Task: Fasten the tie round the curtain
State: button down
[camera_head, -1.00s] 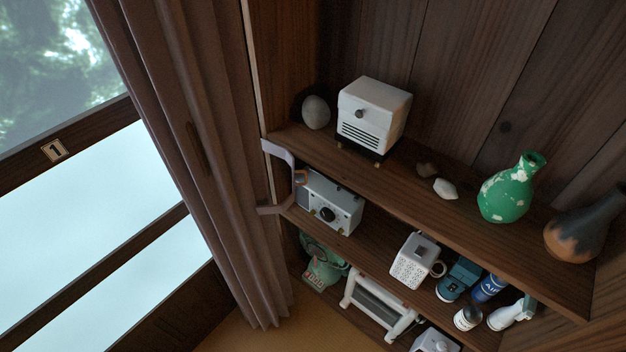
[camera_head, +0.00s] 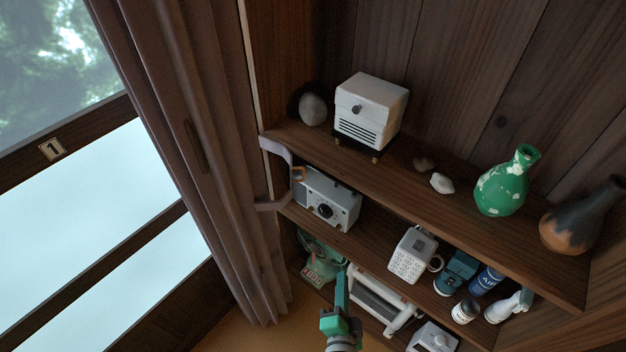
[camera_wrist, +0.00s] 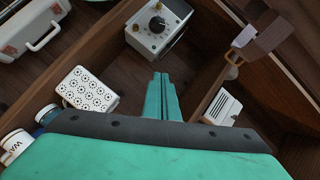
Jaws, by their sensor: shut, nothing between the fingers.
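The brown curtain (camera_head: 205,150) hangs in folds at the left of the head view, beside the window. A mauve-grey band, seemingly the tie (camera_head: 287,160), sticks out in an open, angular loop at the shelf's left end, to the right of the curtain and not round it. A small tan piece shows at its inner side. The band seems to appear also at the upper right of the wrist view (camera_wrist: 266,40). My teal gripper (camera_head: 341,290) is low in front of the lower shelves, right of and below the tie. Its fingers (camera_wrist: 162,90) are together and empty.
The wooden shelf holds a white box (camera_head: 370,105), a green vase (camera_head: 507,185), a dark vase (camera_head: 580,220), a grey radio-like box (camera_head: 328,198), a dotted white box (camera_head: 410,258) and several bottles. Shelf edges lie close to my gripper. The floor (camera_head: 250,325) below the curtain looks clear.

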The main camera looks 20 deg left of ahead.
jog(key=w+a+r+m+g+y, duration=0.1)
jog(key=w+a+r+y, duration=0.6)
jog(key=w+r, duration=0.5)
jog(key=shift+w+a+r, duration=0.4)
jog(key=shift+w+a, duration=0.05)
jog(key=shift+a, duration=0.55)
jog(key=shift+w, duration=0.1)
jog(key=x, duration=1)
